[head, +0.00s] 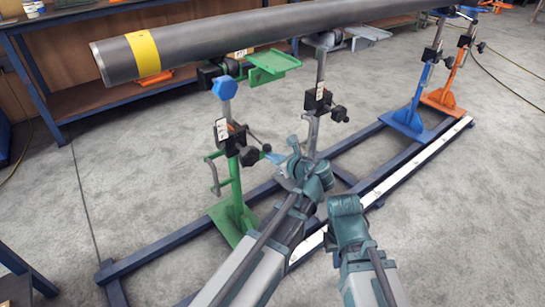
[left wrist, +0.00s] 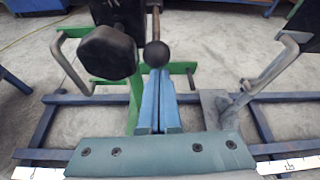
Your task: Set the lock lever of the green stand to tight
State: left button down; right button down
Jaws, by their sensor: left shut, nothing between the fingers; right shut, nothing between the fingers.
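The green stand (head: 237,190) is at the left of the pipe, under the end with the yellow band. Its lock lever (left wrist: 156,20) is a thin rod with a black ball end (left wrist: 156,54). My left gripper (head: 270,155) is shut and empty, its blue fingers pointing at the ball. In the left wrist view the fingertips (left wrist: 155,74) are right below the ball in the picture; I cannot tell whether they touch it. The lever's setting cannot be read. My right gripper (head: 347,208) is low at the centre, away from the stand, with its fingertips hidden.
A grey pipe (head: 230,38) lies across the stands. A black hex knob (left wrist: 108,52) sits left of the lever. A grey stand (head: 318,95) is close on the right; blue (head: 411,117) and orange (head: 446,95) stands are further off. Blue floor rails (head: 155,257) run below.

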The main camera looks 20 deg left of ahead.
pick_arm(q)
jog(key=r+g+h+p, duration=0.1)
jog(key=r+p, duration=0.2)
jog(key=p, duration=0.2)
jog(key=r+g+h+p, duration=0.1)
jog(key=r+p, duration=0.1)
jog(key=p, duration=0.4)
jog(key=r+g+h+p, duration=0.1)
jog(key=r+h+p, duration=0.1)
jog(key=p, duration=0.4)
jog(key=shift+w+a+r, duration=0.2)
jog(key=shift+r, duration=0.2)
jog(key=shift+w+a+r, duration=0.2)
jog(key=shift+r, duration=0.2)
jog(key=shift+a+r, duration=0.1)
jog(key=shift+w, duration=0.1)
